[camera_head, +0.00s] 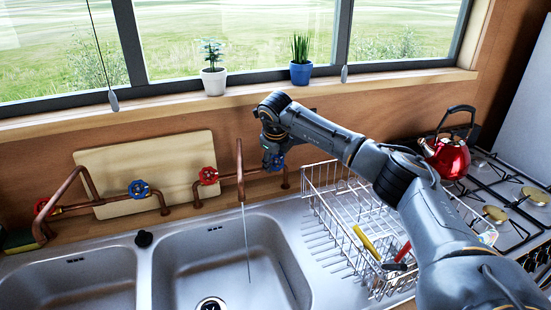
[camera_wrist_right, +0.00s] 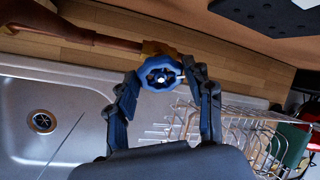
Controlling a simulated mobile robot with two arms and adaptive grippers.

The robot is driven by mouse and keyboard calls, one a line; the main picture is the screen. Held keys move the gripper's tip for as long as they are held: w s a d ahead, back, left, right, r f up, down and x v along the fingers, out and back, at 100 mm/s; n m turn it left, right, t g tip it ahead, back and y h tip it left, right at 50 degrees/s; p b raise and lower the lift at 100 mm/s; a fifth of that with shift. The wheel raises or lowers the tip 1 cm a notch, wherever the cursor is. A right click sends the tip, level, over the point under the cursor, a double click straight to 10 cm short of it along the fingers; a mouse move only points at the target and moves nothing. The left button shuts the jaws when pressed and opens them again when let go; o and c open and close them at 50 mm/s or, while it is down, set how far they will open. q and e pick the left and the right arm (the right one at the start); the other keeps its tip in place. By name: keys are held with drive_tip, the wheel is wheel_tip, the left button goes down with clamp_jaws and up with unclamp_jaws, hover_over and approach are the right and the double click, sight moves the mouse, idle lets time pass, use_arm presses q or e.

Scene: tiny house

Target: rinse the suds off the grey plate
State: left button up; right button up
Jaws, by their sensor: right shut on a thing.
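My right gripper (camera_head: 273,152) is shut on the blue tap wheel (camera_wrist_right: 160,74) at the right end of the copper pipes. The wheel sits between its two fingers in the right wrist view (camera_wrist_right: 163,92). A thin stream of water (camera_head: 247,243) falls from the copper spout (camera_head: 240,172) into the right-hand sink basin (camera_head: 195,265). The stream also shows in the wrist view as a thin line. I cannot make out a grey plate or suds in either view. My left gripper is not in view.
A wire dish rack (camera_head: 322,212) right of the basin holds things with yellow (camera_head: 365,243) and red (camera_head: 403,252) handles. A red kettle (camera_head: 447,158) stands on the stove. A red tap wheel (camera_head: 208,176) is left of the spout. Two potted plants line the sill.

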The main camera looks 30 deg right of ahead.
drive_tip(key=shift+a+n+h, duration=0.1)
drive_tip(key=shift+n+h, duration=0.3)
drive_tip(key=shift+n, duration=1.1)
drive_tip(key=o, duration=1.2)
drive_tip(key=shift+r, duration=0.1)
drive_tip(key=v, duration=1.1)
drive_tip(key=shift+s+a+r, duration=0.15)
drive_tip(key=shift+s+r, duration=0.05)
drive_tip(key=shift+s, duration=0.2)
drive_tip(key=shift+r, duration=0.1)
